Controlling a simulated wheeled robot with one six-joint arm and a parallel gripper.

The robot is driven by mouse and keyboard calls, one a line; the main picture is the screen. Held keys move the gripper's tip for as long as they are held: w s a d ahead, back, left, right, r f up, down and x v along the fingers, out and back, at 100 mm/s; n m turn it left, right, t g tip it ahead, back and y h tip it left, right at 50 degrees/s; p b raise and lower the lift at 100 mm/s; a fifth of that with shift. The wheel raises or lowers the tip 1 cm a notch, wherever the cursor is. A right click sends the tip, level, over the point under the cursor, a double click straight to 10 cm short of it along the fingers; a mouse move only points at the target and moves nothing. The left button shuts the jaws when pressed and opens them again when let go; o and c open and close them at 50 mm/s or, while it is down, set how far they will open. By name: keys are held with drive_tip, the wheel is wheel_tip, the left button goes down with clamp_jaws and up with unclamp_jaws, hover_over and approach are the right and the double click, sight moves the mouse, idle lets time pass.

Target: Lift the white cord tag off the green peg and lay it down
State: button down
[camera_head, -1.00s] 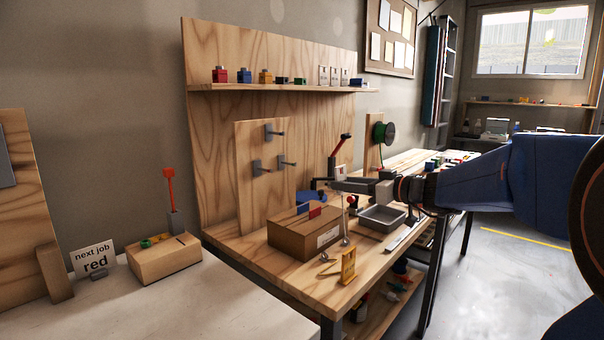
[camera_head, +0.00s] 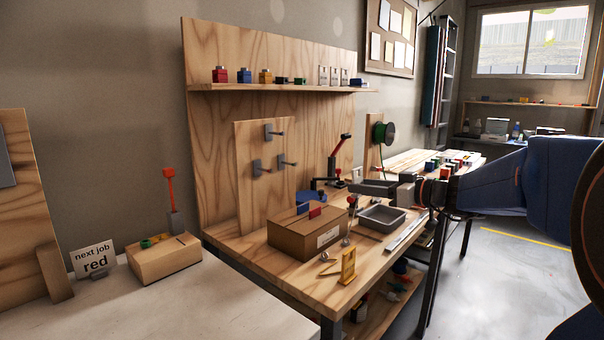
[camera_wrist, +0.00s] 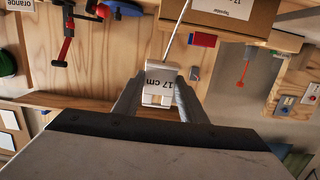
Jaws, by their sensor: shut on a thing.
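In the head view the tag (camera_head: 357,173) is a small white patch at the fingertips, with the thin cord hanging below, above the workbench. I cannot make out a green peg in either view.
A cardboard box (camera_head: 304,237) stands on the workbench, left of the gripper. A grey tray (camera_head: 382,217) and a steel ruler (camera_head: 406,234) lie at the right. A yellow stand (camera_head: 348,266) is near the front edge. Grey hooks are on the board (camera_head: 250,195).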

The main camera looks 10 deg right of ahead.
hover_over(380, 247)
idle(1.0)
drive_tip(key=shift+f, duration=0.1)
idle(0.4)
drive_tip(key=shift+f, duration=6.1)
drive_tip(key=shift+f, duration=0.75)
drive_tip(key=c, duration=1)
unclamp_jaws()
